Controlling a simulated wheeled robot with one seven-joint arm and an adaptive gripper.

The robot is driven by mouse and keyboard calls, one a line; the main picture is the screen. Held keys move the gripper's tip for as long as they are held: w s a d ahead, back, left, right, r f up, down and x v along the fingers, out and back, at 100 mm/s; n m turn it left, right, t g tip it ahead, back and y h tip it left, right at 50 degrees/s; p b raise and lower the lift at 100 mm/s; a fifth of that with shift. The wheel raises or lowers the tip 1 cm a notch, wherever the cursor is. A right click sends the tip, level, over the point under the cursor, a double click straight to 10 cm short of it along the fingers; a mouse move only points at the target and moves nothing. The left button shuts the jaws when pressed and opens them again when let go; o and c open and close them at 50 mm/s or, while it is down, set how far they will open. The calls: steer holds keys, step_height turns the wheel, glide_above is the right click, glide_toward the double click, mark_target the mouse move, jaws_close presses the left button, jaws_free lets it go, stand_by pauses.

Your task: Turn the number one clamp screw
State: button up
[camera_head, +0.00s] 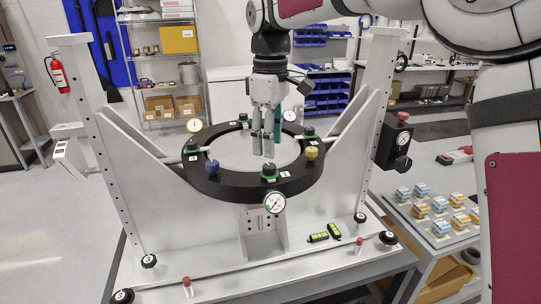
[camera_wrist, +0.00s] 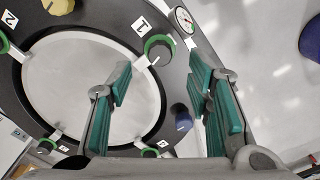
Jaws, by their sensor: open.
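The number one clamp screw is a black knob with a green collar (camera_wrist: 160,50), beside a white "1" label (camera_wrist: 139,24) on the black ring. In the head view it appears to be the front screw (camera_head: 269,171), just above the front dial gauge (camera_head: 274,202). My gripper (camera_head: 267,150) points down over the pale round mirror (camera_head: 240,151), behind that screw in the picture. In the wrist view my gripper (camera_wrist: 162,75) has its teal-padded fingers wide apart and empty. The knob shows beyond the gap between the fingertips, not held.
The black ring (camera_head: 229,188) also carries a yellow knob (camera_head: 312,153), a blue knob (camera_head: 212,167) and other green-collared screws. Grey uprights (camera_head: 377,110) stand on both sides.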

mark_target(271, 166)
step_height(271, 166, up, 6)
steer(key=shift+r, duration=0.2)
stand_by(0.3)
steer(key=s+d+f+m+t, duration=0.2)
steer(key=s+d+m+t, duration=0.2)
steer(key=s+d+m, duration=1.05)
steer(key=s+d+f, duration=0.2)
steer(key=s, duration=0.4)
steer(key=s+d+f+n+t, duration=0.1)
steer(key=s+d+f, duration=0.2)
steer(key=s, duration=0.3)
steer(key=shift+s+f+t, duration=0.25)
steer(key=shift+s+t, duration=0.05)
steer(key=shift+s, duration=0.1)
